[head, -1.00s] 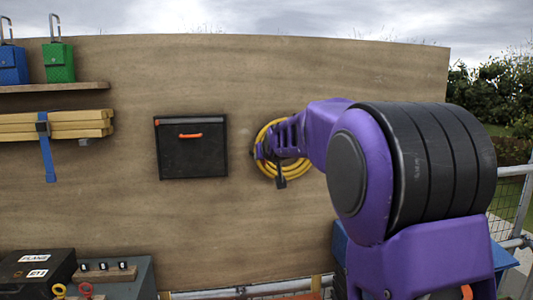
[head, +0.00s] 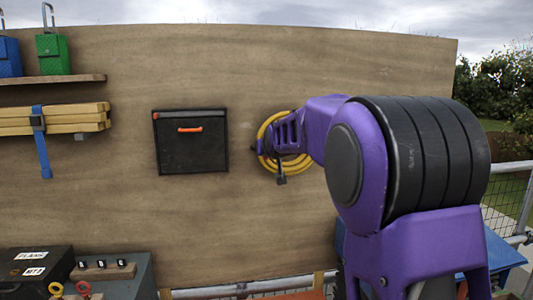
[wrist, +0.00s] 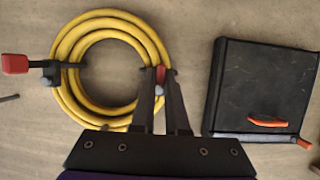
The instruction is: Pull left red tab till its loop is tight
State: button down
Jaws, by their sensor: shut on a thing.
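A coil of yellow hose (head: 300,165) hangs on the plywood board; it also shows in the wrist view (wrist: 66,100). The wrist view is roughly upside down against the head view. My gripper (wrist: 160,82) is at the coil's edge nearest the black box. It is shut on a small red tab (wrist: 160,73), of which only the end shows between the fingertips. A dark loop (wrist: 149,70) passes over the hose there. A second, larger red tab (wrist: 15,63) sticks out from a black buckle (wrist: 50,73) on the coil's other side. My arm hides part of the coil in the head view.
A black box (head: 190,150) with an orange handle is mounted beside the coil. Timber held by a blue strap (head: 43,150) and a shelf (head: 60,79) with blue and green padlocked boxes are at left. Cases and rings stand low left. Bare board surrounds the coil.

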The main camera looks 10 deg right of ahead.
aim_at(267, 158)
jog(key=shift+s+b, duration=1.45)
jog(key=shift+s, duration=0.55)
jog(key=shift+c, duration=1.8)
grip_release()
